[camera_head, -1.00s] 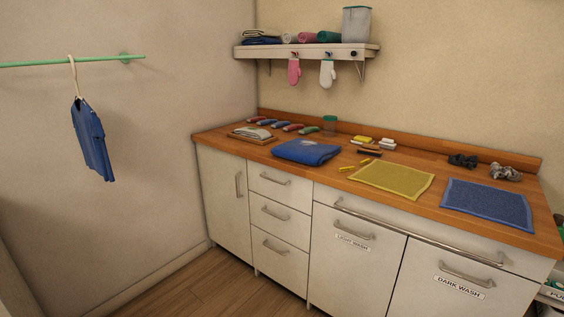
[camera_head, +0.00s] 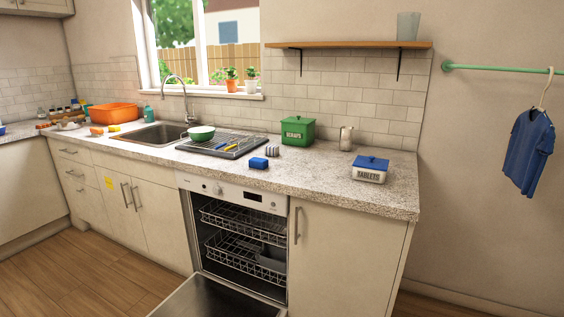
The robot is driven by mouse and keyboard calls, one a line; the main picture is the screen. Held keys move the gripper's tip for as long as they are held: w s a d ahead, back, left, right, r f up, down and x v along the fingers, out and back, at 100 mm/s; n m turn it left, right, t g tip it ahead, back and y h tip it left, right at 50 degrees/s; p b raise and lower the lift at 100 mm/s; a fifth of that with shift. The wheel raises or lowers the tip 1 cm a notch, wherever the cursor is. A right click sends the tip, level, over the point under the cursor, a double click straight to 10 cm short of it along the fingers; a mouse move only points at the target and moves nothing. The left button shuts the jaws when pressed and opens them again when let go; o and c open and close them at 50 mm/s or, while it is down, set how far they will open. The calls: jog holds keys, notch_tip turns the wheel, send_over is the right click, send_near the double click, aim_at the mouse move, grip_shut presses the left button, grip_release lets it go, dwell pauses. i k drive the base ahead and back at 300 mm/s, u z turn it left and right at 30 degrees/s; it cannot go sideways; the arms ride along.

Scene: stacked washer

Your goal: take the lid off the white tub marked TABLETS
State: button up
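The white tub marked TABLETS (camera_head: 368,176) stands upright near the right end of the speckled grey worktop. Its blue lid (camera_head: 371,162) sits on top of it, with a small raised knob in the middle. The label faces me. My gripper is not in view, and nothing touches the tub or its lid.
The worktop (camera_head: 330,185) is clear around the tub. A blue block (camera_head: 259,163), a green SCRAPS tin (camera_head: 298,130) and a metal jug (camera_head: 346,138) stand to its left. The dishwasher door (camera_head: 215,297) hangs open low in front. A shelf (camera_head: 347,45) is above.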

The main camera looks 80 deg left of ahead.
aim_at(370, 162)
jog(key=u, duration=1.5)
jog(key=i, duration=2)
jog(key=u, duration=0.3)
